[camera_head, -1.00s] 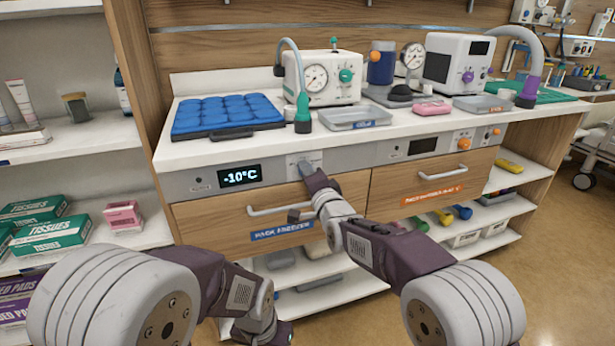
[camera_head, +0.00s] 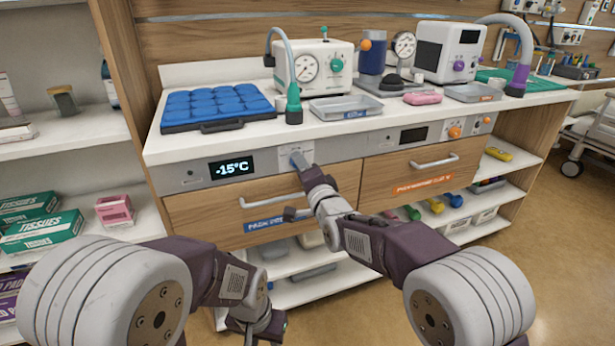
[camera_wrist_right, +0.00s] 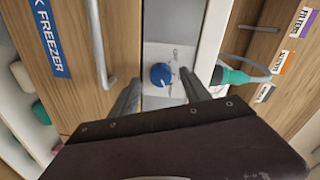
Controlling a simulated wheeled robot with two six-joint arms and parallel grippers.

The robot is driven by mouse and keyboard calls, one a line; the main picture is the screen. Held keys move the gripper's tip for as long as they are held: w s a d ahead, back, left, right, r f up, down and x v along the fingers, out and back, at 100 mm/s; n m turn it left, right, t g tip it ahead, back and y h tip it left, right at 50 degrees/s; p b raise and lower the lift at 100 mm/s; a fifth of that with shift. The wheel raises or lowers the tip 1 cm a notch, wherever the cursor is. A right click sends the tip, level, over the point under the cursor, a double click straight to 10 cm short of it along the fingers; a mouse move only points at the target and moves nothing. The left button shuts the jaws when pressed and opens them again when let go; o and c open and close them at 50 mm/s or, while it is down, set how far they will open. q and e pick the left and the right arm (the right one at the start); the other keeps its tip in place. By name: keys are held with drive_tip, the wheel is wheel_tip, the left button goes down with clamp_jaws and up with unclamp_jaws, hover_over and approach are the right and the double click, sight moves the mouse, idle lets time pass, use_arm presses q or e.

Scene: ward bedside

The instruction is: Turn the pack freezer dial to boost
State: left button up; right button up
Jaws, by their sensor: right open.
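The pack freezer dial is a small blue knob (camera_wrist_right: 161,75) on a light panel, seen in the right wrist view between my open right fingers (camera_wrist_right: 160,95). The fingers stand either side of it, and I cannot tell whether they touch it. In the head view my right gripper (camera_head: 299,160) is at the dial panel and hides the dial. The freezer display (camera_head: 232,168) reads -15°C. The freezer drawer (camera_head: 230,207) with its blue label (camera_head: 268,222) is shut below. My left gripper (camera_head: 258,328) hangs low at the front; its fingers are not clear.
A blue pack tray (camera_head: 218,108), a white device with a gauge (camera_head: 315,68) and a grey tray (camera_head: 347,106) stand on the counter above. The drawer handle (camera_head: 272,202) juts out below my right wrist. A second panel with an orange knob (camera_head: 455,132) is to the right.

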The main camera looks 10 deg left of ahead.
drive_tip(key=p+v, duration=0.1)
drive_tip(key=v, duration=0.5)
drive_tip(key=shift+s+d, duration=0.2)
drive_tip(key=shift+s, duration=0.1)
